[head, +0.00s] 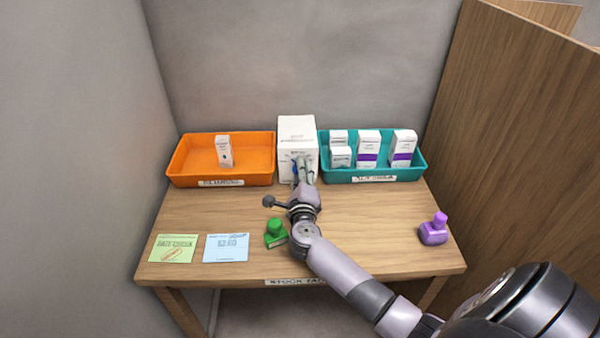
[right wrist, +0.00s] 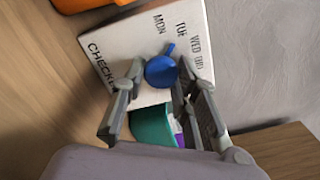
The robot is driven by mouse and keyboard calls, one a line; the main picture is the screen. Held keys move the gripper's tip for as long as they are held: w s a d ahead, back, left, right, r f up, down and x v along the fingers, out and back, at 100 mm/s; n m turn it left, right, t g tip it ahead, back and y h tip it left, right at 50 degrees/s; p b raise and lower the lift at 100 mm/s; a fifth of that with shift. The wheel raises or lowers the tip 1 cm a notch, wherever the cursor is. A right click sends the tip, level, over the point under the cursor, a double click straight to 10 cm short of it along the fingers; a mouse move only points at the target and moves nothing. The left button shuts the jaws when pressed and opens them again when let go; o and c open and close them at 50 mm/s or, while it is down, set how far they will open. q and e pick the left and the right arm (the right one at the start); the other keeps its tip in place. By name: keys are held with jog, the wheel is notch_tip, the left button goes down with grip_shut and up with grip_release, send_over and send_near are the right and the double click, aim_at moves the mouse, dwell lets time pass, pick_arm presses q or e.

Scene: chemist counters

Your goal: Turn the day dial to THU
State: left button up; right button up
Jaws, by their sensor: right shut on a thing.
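The white box with the day dial (head: 297,130) stands at the back of the table between two trays. In the right wrist view its face (right wrist: 125,50) shows MON, TUE, WED and a further label too blurred to read. The blue dial knob (right wrist: 161,72) has a small pointer directed roughly at TUE. My right gripper (head: 303,168) reaches the box front, and its fingers (right wrist: 160,80) are shut on the knob from both sides. In the head view the gripper hides most of the knob. My left gripper is out of view.
An orange tray (head: 185,178) with one small box (head: 223,151) is left; a teal tray (head: 415,173) with several boxes is right. A green stamp (head: 275,233), green card (head: 174,249), blue card (head: 227,248) and purple stamp (head: 434,230) lie in front. The table's right middle is clear.

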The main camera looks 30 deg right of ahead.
grip_shut()
jog(key=shift+f+m, duration=0.1)
jog(key=shift+m, duration=0.3)
jog(key=m, duration=0.2)
jog(key=m+b, duration=0.1)
jog(key=m, duration=0.1)
jog(key=shift+a+f+m, duration=0.15)
jog(key=shift+m, duration=0.25)
jog(key=m+b, duration=0.1)
jog(key=m, duration=0.4)
jog(key=shift+w+m, duration=0.1)
jog(key=shift+m, duration=0.6)
jog(key=o, duration=0.6)
grip_release()
jog(key=shift+o, duration=0.2)
